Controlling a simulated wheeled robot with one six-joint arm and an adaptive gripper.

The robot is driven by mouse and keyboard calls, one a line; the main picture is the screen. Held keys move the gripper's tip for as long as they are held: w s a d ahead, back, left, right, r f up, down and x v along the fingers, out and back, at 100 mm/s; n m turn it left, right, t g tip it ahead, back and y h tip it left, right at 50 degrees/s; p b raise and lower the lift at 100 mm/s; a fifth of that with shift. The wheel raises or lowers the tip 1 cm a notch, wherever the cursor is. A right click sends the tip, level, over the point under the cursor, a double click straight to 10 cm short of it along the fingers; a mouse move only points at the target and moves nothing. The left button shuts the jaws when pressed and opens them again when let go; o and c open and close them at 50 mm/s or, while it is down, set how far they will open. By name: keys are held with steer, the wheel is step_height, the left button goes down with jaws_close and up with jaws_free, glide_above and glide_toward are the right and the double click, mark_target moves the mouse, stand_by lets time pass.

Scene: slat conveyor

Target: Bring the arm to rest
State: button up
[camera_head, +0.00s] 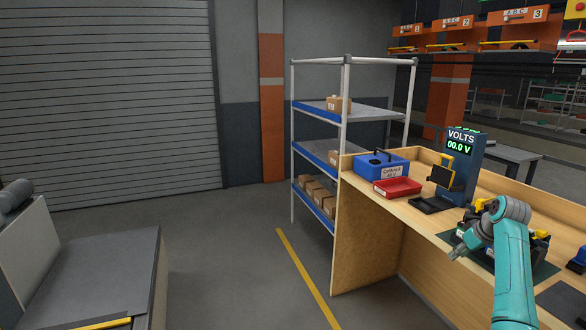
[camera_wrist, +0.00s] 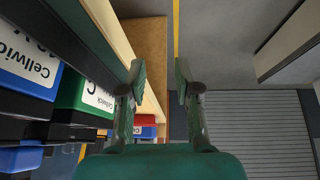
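My teal arm (camera_head: 512,270) reaches up from the lower right in the head view and bends over the workbench. My gripper (camera_head: 457,253) is small there, near the bench's front edge, and points down and left. In the wrist view my gripper (camera_wrist: 158,78) has its two green fingers spread apart. The gap between them is empty; the bench's side and the floor show behind it. Nothing is held.
The wooden workbench (camera_head: 400,215) carries a blue box (camera_head: 368,172), a red tray (camera_head: 398,191) and a voltmeter stand (camera_head: 470,160). Blue and green Cellwick boxes (camera_wrist: 85,100) are at left in the wrist view. A shelf rack (camera_head: 347,100) stands behind. Floor (camera_head: 220,260) left of the bench is clear.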

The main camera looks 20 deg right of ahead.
steer(key=s+a+f+t+h, duration=0.1)
steer(key=a+f, duration=0.7)
steer(key=f, duration=0.3)
steer(key=s+a+f+t, duration=0.1)
steer(key=a+f, duration=0.7)
steer(key=f, duration=0.4)
steer(key=s+a+f+m+t, duration=0.1)
steer(key=s+a+f, duration=0.4)
steer(key=s+a, duration=0.35)
steer(key=s+a+f+t, duration=0.1)
steer(key=s+a+f, duration=0.55)
steer(key=a, duration=0.35)
steer(key=s+a+r+t, duration=0.1)
steer(key=s+a+r, duration=0.2)
steer(key=s+a, duration=0.5)
steer(key=s+a+r+t, duration=0.1)
steer(key=s+a+r, duration=0.25)
steer(key=s, duration=0.85)
steer(key=s+a+r+t+y, duration=0.1)
steer(key=s+a+r+t, duration=0.2)
steer(key=s+r, duration=1.2)
step_height(320, 180, up, 3)
steer(key=shift+s+a+f+n, duration=0.15)
steer(key=shift+a+n, duration=0.25)
steer(key=shift+a, duration=0.5)
steer(key=shift+s, duration=0.15)
